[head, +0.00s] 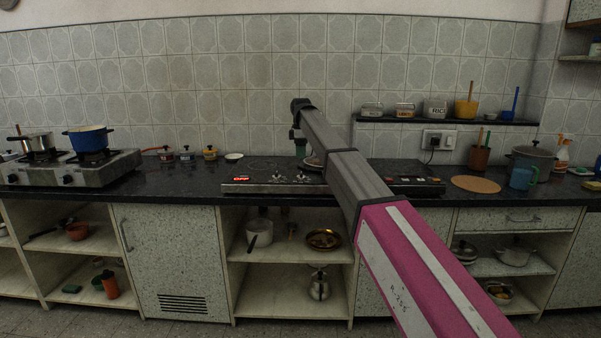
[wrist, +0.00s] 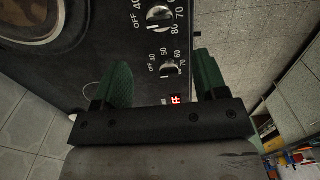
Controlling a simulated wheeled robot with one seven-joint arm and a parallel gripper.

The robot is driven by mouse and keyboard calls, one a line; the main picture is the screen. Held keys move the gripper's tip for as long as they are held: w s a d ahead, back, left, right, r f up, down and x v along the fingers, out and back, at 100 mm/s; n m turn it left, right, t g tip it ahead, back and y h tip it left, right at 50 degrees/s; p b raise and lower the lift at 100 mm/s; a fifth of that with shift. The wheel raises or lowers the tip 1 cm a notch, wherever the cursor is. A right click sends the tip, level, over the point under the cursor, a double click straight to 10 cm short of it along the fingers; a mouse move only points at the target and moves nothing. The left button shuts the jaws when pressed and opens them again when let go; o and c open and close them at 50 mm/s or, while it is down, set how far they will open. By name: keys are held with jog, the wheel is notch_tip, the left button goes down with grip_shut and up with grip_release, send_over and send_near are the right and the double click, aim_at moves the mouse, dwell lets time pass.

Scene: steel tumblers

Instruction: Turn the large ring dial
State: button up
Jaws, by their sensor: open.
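Two dials with printed numbers show on the black cooktop panel in the wrist view. The larger dial (wrist: 159,16) is near the top, with a pale knob and numbers up to 80 beside it. A smaller dial (wrist: 168,69) lies below it, between my fingers in the picture. My gripper (wrist: 164,76) is open, with green fingers apart and nothing between them; I cannot tell its height above the panel. In the head view my gripper (head: 301,148) hangs over the cooktop (head: 243,187), behind its front control strip. The dials are tiny there.
A lit red display (wrist: 176,99) is partly hidden by my gripper. A round burner ring (wrist: 32,20) lies at upper left in the wrist view. A gas stove (head: 75,172) with a blue pot (head: 88,139) stands left. A round board (head: 475,184) lies right.

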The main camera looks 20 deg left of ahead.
aim_at(301, 173)
notch_tip(301, 173, down, 9)
jog(key=shift+r, duration=0.1)
dwell(0.3)
jog(key=c, duration=0.9)
